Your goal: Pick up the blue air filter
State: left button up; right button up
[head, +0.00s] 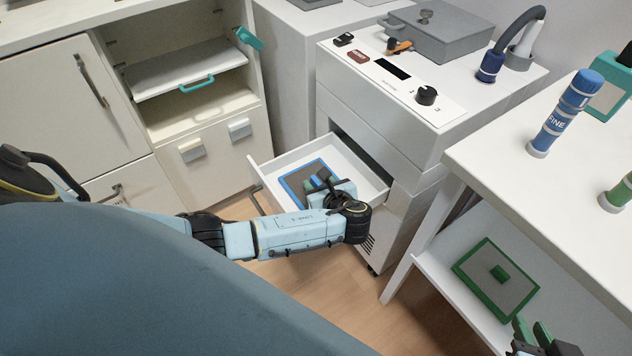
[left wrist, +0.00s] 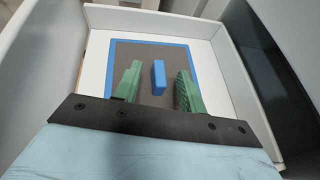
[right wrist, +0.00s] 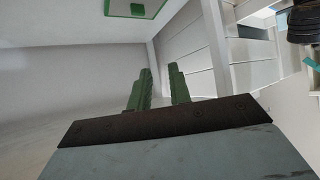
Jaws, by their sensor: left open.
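The blue air filter (head: 290,186) lies flat in the open white drawer (head: 258,168) of the machine. It is a grey panel with a blue frame and a raised blue handle, and shows in the left wrist view as the blue frame (left wrist: 192,70) and handle (left wrist: 159,78). My left gripper (left wrist: 158,90) is open over the filter, with its green fingers on either side of the handle and gaps visible on both sides. In the head view my left gripper (head: 320,184) partly hides the filter. My right gripper (right wrist: 158,88) is at the lower right in the head view (head: 532,335), fingers apart and empty.
A green-framed filter (head: 520,287) lies on the shelf under the white table at right. A blue bottle (head: 565,115) stands on that table. The machine top holds a grey box (head: 440,38) and a knob (head: 426,95). The drawer walls surround my left gripper closely.

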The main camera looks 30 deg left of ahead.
pick_arm(q)
jog(key=shift+c, duration=0.3)
grip_shut()
